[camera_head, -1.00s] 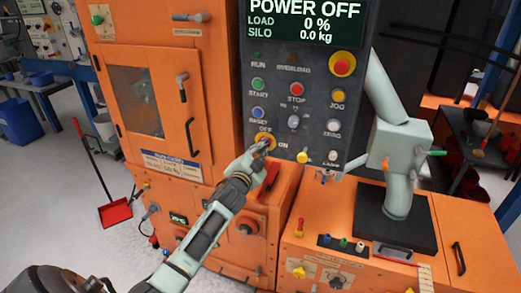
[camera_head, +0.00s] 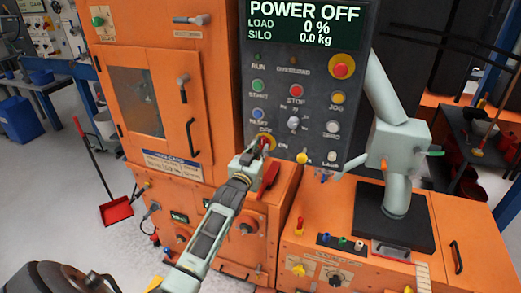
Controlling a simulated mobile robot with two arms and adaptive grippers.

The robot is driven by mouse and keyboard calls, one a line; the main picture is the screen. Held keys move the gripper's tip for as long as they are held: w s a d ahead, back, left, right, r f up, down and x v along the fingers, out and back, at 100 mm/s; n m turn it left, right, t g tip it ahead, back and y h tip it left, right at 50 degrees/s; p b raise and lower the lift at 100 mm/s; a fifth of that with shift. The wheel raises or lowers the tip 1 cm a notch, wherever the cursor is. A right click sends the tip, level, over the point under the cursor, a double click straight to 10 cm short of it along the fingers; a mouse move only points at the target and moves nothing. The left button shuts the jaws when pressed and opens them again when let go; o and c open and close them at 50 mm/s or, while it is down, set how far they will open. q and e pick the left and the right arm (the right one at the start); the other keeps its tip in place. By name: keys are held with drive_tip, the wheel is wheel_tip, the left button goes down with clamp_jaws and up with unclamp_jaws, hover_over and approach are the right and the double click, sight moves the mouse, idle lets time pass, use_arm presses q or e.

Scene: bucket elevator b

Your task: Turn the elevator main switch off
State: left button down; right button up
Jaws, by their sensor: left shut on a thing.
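The main switch (camera_head: 269,139) is a small rotary knob on a yellow plate, low on the left of the dark control panel (camera_head: 318,110), with OFF lettering above it. My left gripper (camera_head: 262,146) is at this switch, its fingers closed on the knob. The fingers cover part of the knob, so its exact angle is hidden. The display (camera_head: 306,24) at the top of the panel reads POWER OFF, load 0 %, silo 0.0 kg. My right gripper does not show.
Buttons surround the switch, among them the blue reset button (camera_head: 258,114). A red lever (camera_head: 269,177) sits just below my left gripper. A pale pipe assembly (camera_head: 398,145) stands at the right. A red dustpan (camera_head: 116,211) lies on the floor at left.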

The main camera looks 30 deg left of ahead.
use_arm(q)
drive_tip(key=shift+f+n, duration=0.1)
drive_tip(key=shift+n, duration=0.2)
drive_tip(key=c, duration=1.8)
unclamp_jaws()
drive_tip(key=shift+o, duration=0.2)
drive_tip(key=v, duration=1.2)
